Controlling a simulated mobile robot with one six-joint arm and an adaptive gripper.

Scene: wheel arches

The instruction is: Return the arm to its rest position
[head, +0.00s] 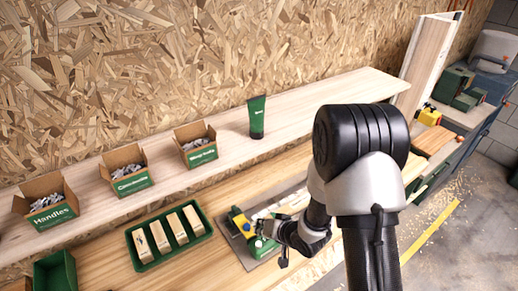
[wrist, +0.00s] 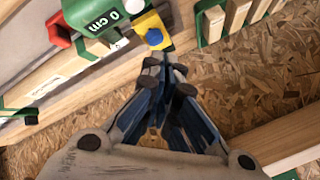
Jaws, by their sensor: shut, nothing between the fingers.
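My arm reaches from the right of the head view down over the workbench (head: 200,270). Its wrist end is low in the middle, beside a green and yellow device (head: 243,222) on a grey plate. My gripper (wrist: 163,62) is shut and empty in the wrist view, its dark fingertips together. They appear just below a yellow block (wrist: 151,28) with a blue bolt head. I cannot tell whether the fingertips touch the yellow block. In the head view the fingers are too small to make out.
A green tray (head: 138,259) with several wooden blocks stands left of the device. On the shelf (head: 310,100) behind are boxes marked "Handles" (head: 45,207) and others, plus a green tube (head: 256,117). A chipboard wall (head: 200,50) rises behind. Drawers (head: 445,170) stand at right.

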